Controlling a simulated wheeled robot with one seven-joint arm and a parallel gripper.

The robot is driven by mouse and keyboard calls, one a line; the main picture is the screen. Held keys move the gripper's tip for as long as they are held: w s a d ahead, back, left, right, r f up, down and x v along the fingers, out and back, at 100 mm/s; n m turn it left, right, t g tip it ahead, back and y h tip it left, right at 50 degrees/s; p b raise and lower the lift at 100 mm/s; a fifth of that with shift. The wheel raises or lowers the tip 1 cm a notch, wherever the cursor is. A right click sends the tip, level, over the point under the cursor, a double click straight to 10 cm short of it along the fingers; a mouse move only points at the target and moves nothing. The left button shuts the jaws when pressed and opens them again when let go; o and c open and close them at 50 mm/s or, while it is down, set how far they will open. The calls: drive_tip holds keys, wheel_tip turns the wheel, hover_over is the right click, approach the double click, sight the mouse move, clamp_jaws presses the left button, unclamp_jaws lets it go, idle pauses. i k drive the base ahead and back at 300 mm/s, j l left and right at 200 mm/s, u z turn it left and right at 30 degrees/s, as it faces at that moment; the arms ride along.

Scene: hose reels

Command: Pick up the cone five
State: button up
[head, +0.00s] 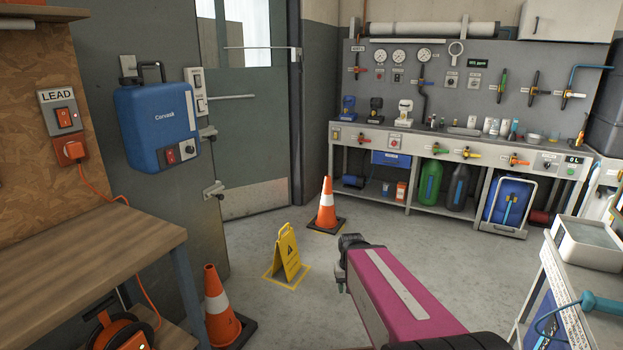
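Two orange-and-white traffic cones stand upright on the floor. One cone (327,208) is at the middle of the head view, on a dark base near the door. The other cone (217,308) is at the lower left, close to the wooden workbench, with its base partly cut by the frame's bottom. I cannot read a number on either, so I cannot tell which is cone five. My gripper (346,262) is at the far end of my magenta arm, in front of the farther cone and apart from both. Its fingers are too small and hidden to judge.
A yellow folding floor sign (287,257) stands between the cones. The wooden workbench (85,262) fills the left, with an orange cable reel (122,332) below. A cart (560,290) stands at right. A bench with valves (455,145) lines the back.

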sight(325, 221)
drive_tip(key=i+l+z, duration=0.15)
drive_tip(key=i+z, duration=0.25)
drive_tip(key=i, duration=0.35)
drive_tip(key=i+z, duration=0.4)
drive_tip(key=i, duration=0.4)
drive_tip(key=i+l+u, duration=0.15)
drive_tip(key=i+u, duration=0.25)
drive_tip(key=i+l+u, duration=0.4)
drive_tip(key=i, duration=0.15)
drive_tip(key=i+l+u, duration=0.75)
drive_tip(key=l, duration=0.15)
